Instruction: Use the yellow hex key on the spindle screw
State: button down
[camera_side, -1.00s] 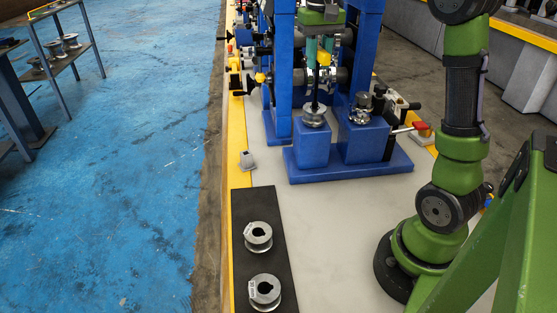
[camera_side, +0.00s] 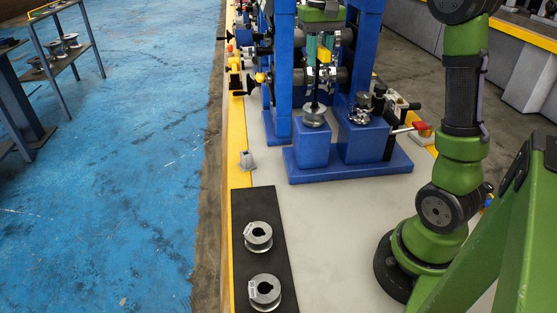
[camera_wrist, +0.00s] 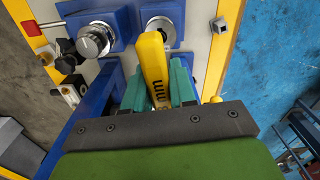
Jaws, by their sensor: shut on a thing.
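My gripper (camera_side: 320,50) has teal fingers and is shut on the yellow hex key (camera_side: 324,57), above the left blue block. In the wrist view the key's yellow handle (camera_wrist: 153,62) lies between the teal fingers (camera_wrist: 157,88), with dark lettering on it. In the side view the dark shank points down to the metal roller on the left spindle (camera_side: 314,116). The same spindle shows beyond the handle in the wrist view (camera_wrist: 161,29). The spindle screw is hidden, and I cannot tell whether the key tip sits in it.
Blue uprights (camera_side: 282,70) rise close around my gripper. Two loose rollers (camera_side: 258,237) lie on a black mat (camera_side: 284,215). The pale bench top (camera_side: 345,225) in front is clear.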

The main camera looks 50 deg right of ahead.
jog(key=shift+f, duration=0.65)
dwell(0.5)
jog(key=c, duration=1.5)
grip_release()
jog(key=shift+c, duration=0.2)
grip_shut()
